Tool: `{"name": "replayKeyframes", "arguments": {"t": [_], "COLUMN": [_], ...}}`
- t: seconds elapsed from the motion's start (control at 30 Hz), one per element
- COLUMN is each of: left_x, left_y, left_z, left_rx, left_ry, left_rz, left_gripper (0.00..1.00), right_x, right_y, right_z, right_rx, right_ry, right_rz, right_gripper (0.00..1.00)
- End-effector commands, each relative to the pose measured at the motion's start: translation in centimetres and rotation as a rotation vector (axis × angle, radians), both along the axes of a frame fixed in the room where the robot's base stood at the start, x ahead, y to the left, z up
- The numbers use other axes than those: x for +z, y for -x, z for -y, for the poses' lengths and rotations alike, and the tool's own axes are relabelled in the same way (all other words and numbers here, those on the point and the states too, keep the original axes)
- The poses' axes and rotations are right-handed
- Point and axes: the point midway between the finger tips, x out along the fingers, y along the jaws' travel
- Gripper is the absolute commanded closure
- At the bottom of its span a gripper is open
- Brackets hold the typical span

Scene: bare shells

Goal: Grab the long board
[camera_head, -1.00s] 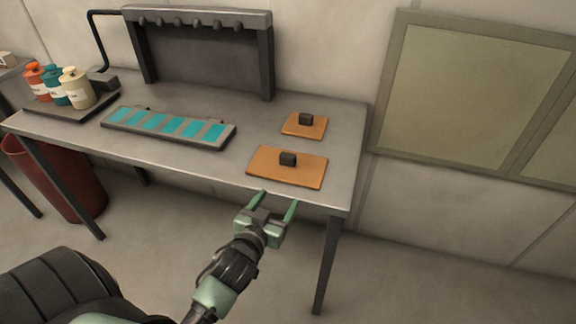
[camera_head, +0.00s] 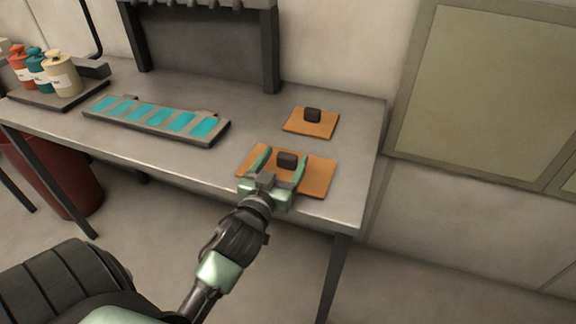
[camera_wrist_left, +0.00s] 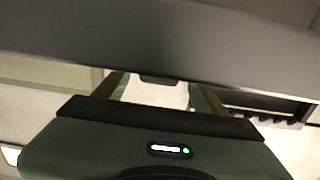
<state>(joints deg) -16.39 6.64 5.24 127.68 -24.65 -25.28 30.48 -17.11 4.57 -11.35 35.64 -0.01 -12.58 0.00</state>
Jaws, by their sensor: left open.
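Two flat orange boards, each with a dark block on top, lie on the grey table: a longer one (camera_head: 318,178) near the front edge and a smaller one (camera_head: 325,126) behind it. My left gripper (camera_head: 283,158) is open over the longer board, its green fingers to either side of the dark block (camera_head: 287,161), apart from it. It hides part of the board's front left. In the left wrist view a small dark block (camera_wrist_left: 159,79) shows between the open fingers. I cannot tell the fingers' height above the board. My right gripper is not in view.
A long grey tray with teal cells (camera_head: 155,121) lies left on the table (camera_head: 245,115). Several bottles stand on a dark tray (camera_head: 68,97) at far left. A dark rack (camera_head: 205,50) stands at the back. Bare tabletop lies between tray and boards.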

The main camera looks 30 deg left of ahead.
Motion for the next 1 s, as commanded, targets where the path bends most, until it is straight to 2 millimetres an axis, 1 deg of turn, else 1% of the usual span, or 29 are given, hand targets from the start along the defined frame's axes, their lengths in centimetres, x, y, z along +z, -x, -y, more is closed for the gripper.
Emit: {"name": "replayKeyframes", "arguments": {"t": [0.03, 0.13, 0.2, 0.3, 0.4, 0.57, 0.6, 0.67, 0.7, 0.77, 0.8, 0.83, 1.0], "left_x": [0.3, 0.5, 0.4, 0.3, 0.2, 0.2, 0.2, 0.2, 0.2, 0.2, 0.2, 0.2, 0.2], "left_y": [-0.8, -2.3, -3.3, -4.3, -4.6, -4.6, -4.6, -4.6, -4.6, -4.6, -4.6, -4.6, -4.6], "left_z": [-0.1, -0.4, -0.6, -0.8, -0.9, -0.9, -0.9, -0.9, -0.9, -0.9, -0.9, -0.9, -0.9], "left_rx": [-0.001, -0.001, -0.002, -0.001, -0.001, -0.001, -0.001, -0.001, -0.001, -0.001, -0.001, -0.001, -0.001], "left_ry": [-0.002, -0.002, -0.001, -0.001, 0.0, 0.0, 0.0, 0.0, 0.0, 0.0, 0.0, 0.0, 0.001], "left_rz": [0.003, 0.001, 0.001, 0.001, 0.0, -0.001, -0.001, -0.001, -0.001, -0.001, -0.001, -0.001, 0.0], "left_gripper": [0.29, 0.29, 0.29, 0.29, 0.29, 0.29, 0.35, 0.51, 0.62, 0.79, 0.9, 0.99, 0.99], "right_x": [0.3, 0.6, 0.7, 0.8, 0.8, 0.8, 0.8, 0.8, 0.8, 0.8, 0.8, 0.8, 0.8], "right_y": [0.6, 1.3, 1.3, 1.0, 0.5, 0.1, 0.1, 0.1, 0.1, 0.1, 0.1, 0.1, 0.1], "right_z": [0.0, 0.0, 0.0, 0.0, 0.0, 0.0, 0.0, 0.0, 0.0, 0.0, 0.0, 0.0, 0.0], "right_rx": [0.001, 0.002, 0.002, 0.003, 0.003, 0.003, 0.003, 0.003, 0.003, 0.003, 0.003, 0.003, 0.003], "right_ry": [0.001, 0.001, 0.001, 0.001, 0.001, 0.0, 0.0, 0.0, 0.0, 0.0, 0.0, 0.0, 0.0], "right_rz": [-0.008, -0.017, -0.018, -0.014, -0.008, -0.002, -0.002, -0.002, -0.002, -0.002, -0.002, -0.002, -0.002], "right_gripper": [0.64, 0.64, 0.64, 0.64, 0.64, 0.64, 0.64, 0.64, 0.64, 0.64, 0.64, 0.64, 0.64]}}
